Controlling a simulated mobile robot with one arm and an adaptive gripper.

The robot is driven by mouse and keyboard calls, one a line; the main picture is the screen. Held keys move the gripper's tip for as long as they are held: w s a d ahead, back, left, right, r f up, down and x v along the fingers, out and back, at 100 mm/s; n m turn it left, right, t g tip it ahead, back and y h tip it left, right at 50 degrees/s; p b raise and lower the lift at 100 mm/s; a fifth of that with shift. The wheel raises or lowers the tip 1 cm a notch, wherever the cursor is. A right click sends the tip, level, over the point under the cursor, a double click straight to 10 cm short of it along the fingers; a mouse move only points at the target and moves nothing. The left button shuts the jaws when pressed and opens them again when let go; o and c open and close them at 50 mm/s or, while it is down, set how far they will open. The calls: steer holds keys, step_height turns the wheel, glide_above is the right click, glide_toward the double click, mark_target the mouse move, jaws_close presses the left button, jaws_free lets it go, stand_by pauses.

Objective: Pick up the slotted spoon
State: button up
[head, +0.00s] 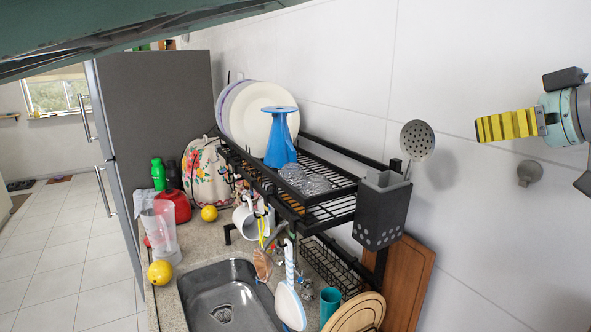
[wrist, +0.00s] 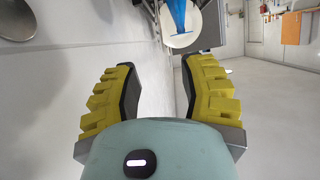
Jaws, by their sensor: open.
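The slotted spoon (head: 417,140) stands head-up in the dark utensil holder (head: 382,213) at the right end of the black rack. Its round, perforated metal head shows above the holder; the lower handle is hidden inside. My gripper (head: 480,129) is to the right of the spoon head in the head view, apart from it, with yellow fingers pointing left. In the wrist view my gripper (wrist: 160,90) has its two yellow fingers wide apart with nothing between them. A round metal head (wrist: 16,18), probably the spoon's, shows at the top left there, outside the fingers.
The black rack (head: 330,190) holds plates (head: 268,135), a blue funnel-like thing (head: 281,150) and glasses. It stands over the sink (head: 225,300). A white wall (head: 480,50) runs behind the rack and spoon. A wooden board (head: 408,285) leans below the holder.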

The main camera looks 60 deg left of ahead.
mark_target(434, 140)
steer(key=p+x, duration=0.2)
steer(key=x, duration=0.3)
steer(key=p+x, duration=0.3)
steer(key=x, duration=0.2)
steer(key=shift+s+a+f, duration=0.2)
steer(key=shift+a, duration=0.1)
steer(key=p+x, duration=0.2)
steer(key=p, duration=0.1)
steer(key=p+x, duration=0.2)
steer(key=shift+w+r, duration=0.2)
steer(key=shift+w, duration=0.05)
steer(key=shift+w+a+f, duration=0.1)
steer(key=shift+a+f, duration=0.35)
steer(key=shift+a, duration=0.1)
steer(key=shift+c, duration=0.3)
steer(key=shift+d, duration=0.1)
jaws_close()
